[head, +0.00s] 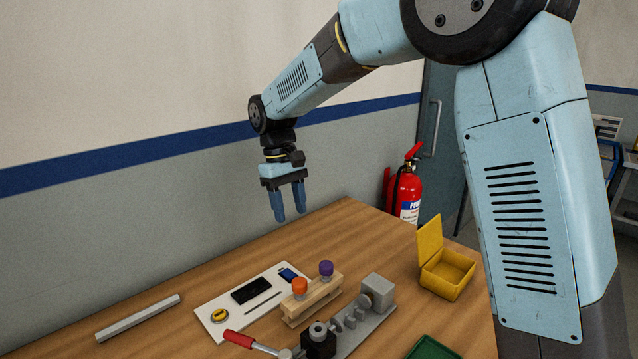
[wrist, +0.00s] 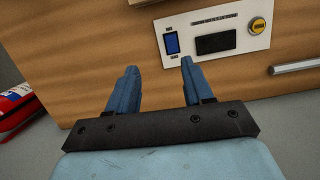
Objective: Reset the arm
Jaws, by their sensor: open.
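My arm reaches out from the right in the head view. My gripper (head: 291,216) hangs above the far edge of the wooden table (head: 225,262), pointing down. Its two blue fingers are apart with nothing between them. In the wrist view my gripper (wrist: 158,68) also shows open and empty, with the table (wrist: 110,35) beyond and below it. The fingers appear clear of everything on the table.
On the table are a white board (head: 212,313) with dark items, a grey bar (head: 138,318), a wooden block (head: 312,300) with orange and purple knobs, a red-handled clamp fixture (head: 375,310), an open yellow box (head: 447,275) and a green tray (head: 432,350). A fire extinguisher (head: 408,190) stands behind.

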